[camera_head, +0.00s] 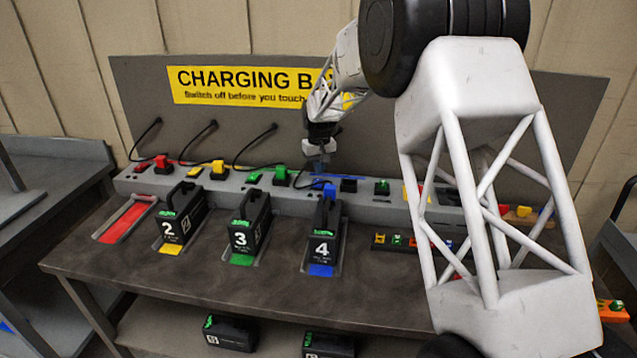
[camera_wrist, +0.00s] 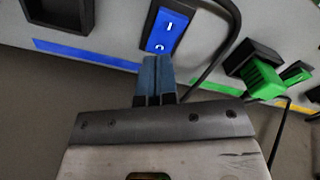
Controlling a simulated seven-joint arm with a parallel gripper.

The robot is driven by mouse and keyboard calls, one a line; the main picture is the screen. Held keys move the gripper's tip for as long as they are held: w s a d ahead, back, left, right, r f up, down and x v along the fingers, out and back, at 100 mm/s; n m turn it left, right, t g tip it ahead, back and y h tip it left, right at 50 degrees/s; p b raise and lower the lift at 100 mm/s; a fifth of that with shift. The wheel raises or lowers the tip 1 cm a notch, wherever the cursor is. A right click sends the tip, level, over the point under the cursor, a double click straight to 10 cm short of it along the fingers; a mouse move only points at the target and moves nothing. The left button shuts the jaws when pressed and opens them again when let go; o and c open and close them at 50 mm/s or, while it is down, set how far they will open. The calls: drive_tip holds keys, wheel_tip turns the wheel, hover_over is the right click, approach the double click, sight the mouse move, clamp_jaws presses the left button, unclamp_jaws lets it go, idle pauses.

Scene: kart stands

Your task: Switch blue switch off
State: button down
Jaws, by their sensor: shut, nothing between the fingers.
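The blue switch (camera_wrist: 165,31) is a rocker in a black frame, marked with a line and a circle, in the wrist view. The circle end is nearer my fingers. I cannot tell which end is pressed in. My gripper (camera_wrist: 154,62) is shut and empty, with its tips just short of the switch's circle end; contact is unclear. In the head view, my gripper (camera_head: 319,158) is above the grey strip behind the battery marked 4 (camera_head: 323,240). The switch is hard to make out there.
Blue tape (camera_wrist: 85,54) and an empty black socket (camera_wrist: 62,12) lie to the left in the wrist view. A black cable and a green plug (camera_wrist: 262,80) are to the right. Batteries marked 2 (camera_head: 181,218) and 3 (camera_head: 249,222) stand on the bench.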

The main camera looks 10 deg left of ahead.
sight(320, 180)
drive_tip(key=shift+r, duration=2.15)
drive_tip(key=shift+d+r, duration=0.1)
drive_tip(key=shift+s+d+r, duration=0.15)
drive_tip(key=shift+r, duration=0.05)
drive_tip(key=s+d+r+m, duration=0.1)
drive_tip(key=s+d+r, duration=0.4)
drive_tip(key=s+d, duration=0.25)
drive_tip(key=s+d+r+m+t, duration=0.1)
drive_tip(key=s+d+r, duration=0.3)
drive_tip(key=s+d, duration=0.4)
drive_tip(key=s+d+r+m, duration=0.1)
drive_tip(key=s+d+r, duration=0.45)
drive_tip(key=s, duration=0.35)
drive_tip(key=s+d+f+m, duration=0.1)
drive_tip(key=s+d, duration=0.3)
drive_tip(key=s, duration=0.6)
drive_tip(key=s+d+f+m+t, duration=0.1)
drive_tip(key=s+d, duration=0.3)
drive_tip(key=s, duration=0.7)
drive_tip(key=s+d+f+m, duration=0.1)
drive_tip(key=s+d+f, duration=0.2)
drive_tip(key=s, duration=0.8)
drive_tip(key=shift+d+t, duration=0.3)
drive_tip(key=shift+d, duration=0.4)
